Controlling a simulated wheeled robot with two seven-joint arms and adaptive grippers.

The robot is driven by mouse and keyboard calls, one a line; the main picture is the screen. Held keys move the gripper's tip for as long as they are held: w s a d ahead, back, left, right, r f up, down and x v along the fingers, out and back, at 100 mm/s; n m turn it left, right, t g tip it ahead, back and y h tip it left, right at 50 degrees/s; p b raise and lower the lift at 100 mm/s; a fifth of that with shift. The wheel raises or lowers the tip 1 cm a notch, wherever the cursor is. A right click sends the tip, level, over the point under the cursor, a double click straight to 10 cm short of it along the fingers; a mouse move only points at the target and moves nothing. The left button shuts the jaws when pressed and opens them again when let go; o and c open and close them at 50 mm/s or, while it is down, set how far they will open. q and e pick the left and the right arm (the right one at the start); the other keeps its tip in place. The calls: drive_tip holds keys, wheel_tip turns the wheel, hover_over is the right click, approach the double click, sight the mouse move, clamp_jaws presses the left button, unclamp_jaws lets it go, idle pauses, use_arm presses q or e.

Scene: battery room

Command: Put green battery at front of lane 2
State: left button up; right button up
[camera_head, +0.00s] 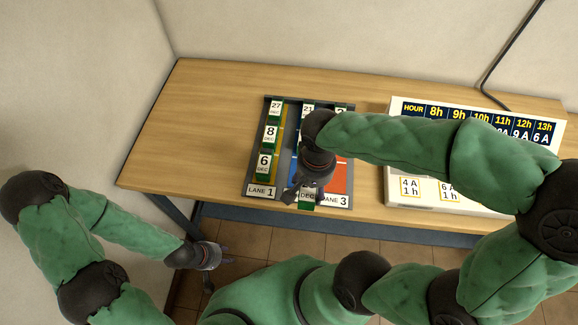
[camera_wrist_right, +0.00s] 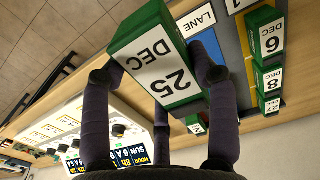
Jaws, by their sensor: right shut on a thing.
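The green battery (camera_wrist_right: 158,62) with a white "25 DEC" label is between the fingers of my right gripper (camera_wrist_right: 155,78) in the right wrist view. In the head view my right gripper (camera_head: 308,188) is over the front of the lane rack, and the battery (camera_head: 306,196) is partly hidden by it. The rack (camera_head: 258,191) has lanes 1 to 3. Lane 2's blue floor (camera_wrist_right: 207,46) shows beside the held battery, and a battery labelled 21 (camera_head: 308,108) stands at its back. The lane 2 sign is hidden in the head view. My left gripper (camera_head: 214,268) is open and empty, low at the left.
Lane 1 holds green batteries labelled 27 (camera_head: 275,107), 8 (camera_head: 270,134) and 6 (camera_head: 264,163). Lane 3 has a battery (camera_head: 341,108) at its back, partly hidden by my right arm. An hour board (camera_head: 396,186) stands at the right. The table's left part (camera_head: 190,130) is clear.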

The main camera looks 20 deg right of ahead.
drive_tip(key=shift+s+a+f, duration=0.1)
drive_tip(key=shift+a, duration=0.15)
drive_tip(key=shift+w+f, duration=0.15)
drive_tip(key=shift+w, duration=0.05)
drive_tip(key=w+d+f+b, duration=0.1)
drive_tip(key=w+f, duration=0.2)
drive_tip(key=w, duration=0.1)
drive_tip(key=w+d+f+b, duration=0.1)
drive_tip(key=w+d+f, duration=0.1)
drive_tip(key=w+f, duration=0.1)
drive_tip(key=w+d+f+b, duration=0.1)
drive_tip(key=w+f, duration=0.2)
drive_tip(key=w, duration=0.2)
drive_tip(key=shift+d+b, duration=0.3)
drive_tip(key=shift+b, duration=0.1)
drive_tip(key=shift+w+d+f+b, duration=0.15)
drive_tip(key=shift+f+b, duration=0.15)
drive_tip(key=shift+f, duration=0.6)
drive_tip(key=shift+w+a+f+b, duration=0.1)
drive_tip(key=shift+f+b, duration=0.15)
drive_tip(key=shift+f, duration=0.65)
drive_tip(key=shift+f, duration=0.25)
drive_tip(key=o, duration=1.7)
drive_tip(key=shift+c, duration=0.2)
drive_tip(key=shift+r, duration=0.15)
